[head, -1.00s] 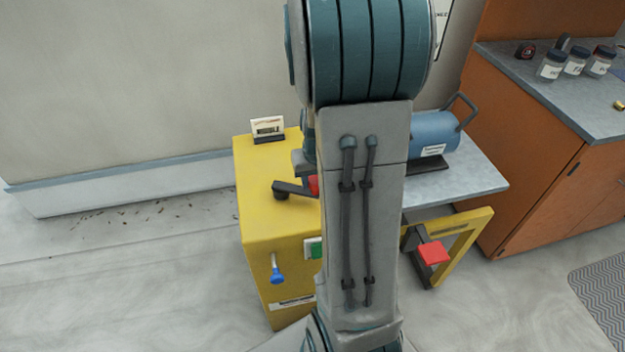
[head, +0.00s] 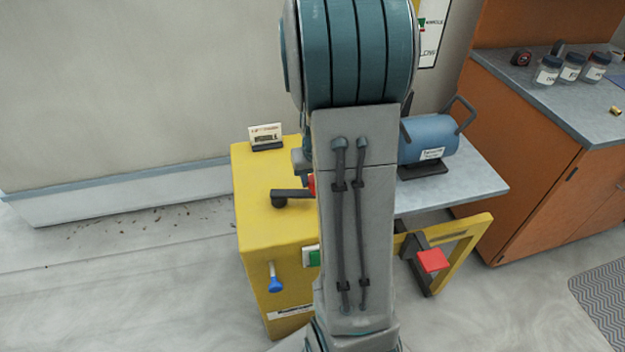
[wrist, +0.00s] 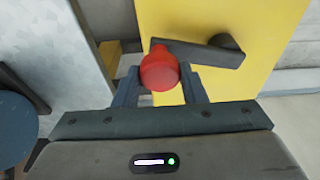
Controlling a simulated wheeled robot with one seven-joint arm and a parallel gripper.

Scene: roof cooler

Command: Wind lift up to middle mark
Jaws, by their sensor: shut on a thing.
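A yellow cabinet (head: 275,225) carries a dark crank arm (head: 288,194) with a round hub on its top. The crank's red knob (head: 311,184) is partly hidden behind my arm in the head view. In the wrist view, the red knob (wrist: 160,70) sits between the fingers of my gripper (wrist: 160,90), which is shut on it. The dark crank arm runs from the knob to the hub (wrist: 225,42) at the right. A grey platform (head: 470,178) beside the cabinet bears a blue cylinder (head: 428,140). I cannot make out a middle mark.
A small display (head: 265,137) stands on the cabinet's back edge. A blue-tipped lever (head: 274,280) and a green button (head: 312,256) are on its front. A red pad (head: 433,260) sits by a yellow frame (head: 465,245). An orange counter (head: 535,150) stands at right.

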